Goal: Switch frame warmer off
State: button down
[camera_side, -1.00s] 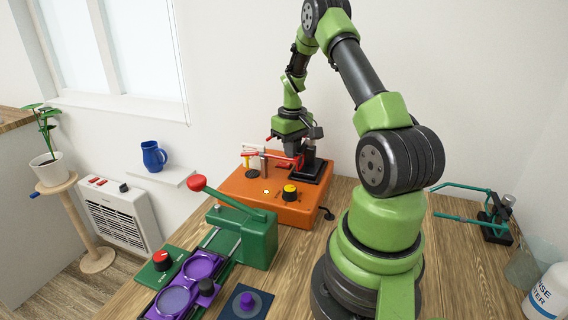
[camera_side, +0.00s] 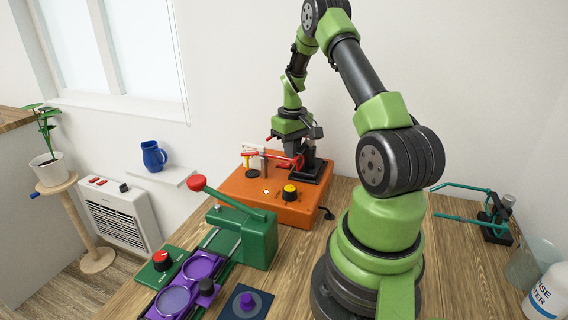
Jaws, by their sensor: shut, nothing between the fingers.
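The orange frame warmer (camera_side: 235,188) stands on the wooden bench behind the green press. Its top carries a black knob with a yellow cap (camera_side: 290,192) and a small pale-yellow lit spot (camera_side: 266,191). A thin red frame (camera_side: 298,162) lies across the rear of the top, by small upright posts. My gripper (camera_side: 291,154) is shut and empty, pointing down over the rear of the warmer beside a black stand (camera_side: 318,170). The fingertips are small and dark, and I cannot tell whether they touch anything. A switch is not clearly visible there.
A green press (camera_side: 258,240) with a red-knobbed lever (camera_side: 197,183) and a purple tray (camera_side: 174,300) stand in front. A white heater (camera_side: 120,220) with red switches is at the left. A blue mug (camera_side: 154,156) sits on a shelf. A white bottle (camera_side: 548,296) is at right.

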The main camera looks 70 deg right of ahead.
aim_at(290, 164)
jog(key=shift+f, duration=0.7)
dwell(0.3)
notch_tip(290, 164, up, 7)
dwell(0.8)
jog(key=shift+r, duration=0.1)
jog(key=shift+w+f, duration=0.15)
jog(key=shift+f, duration=1.3)
jog(key=shift+w+f, duration=0.1)
jog(key=shift+f, duration=1.35)
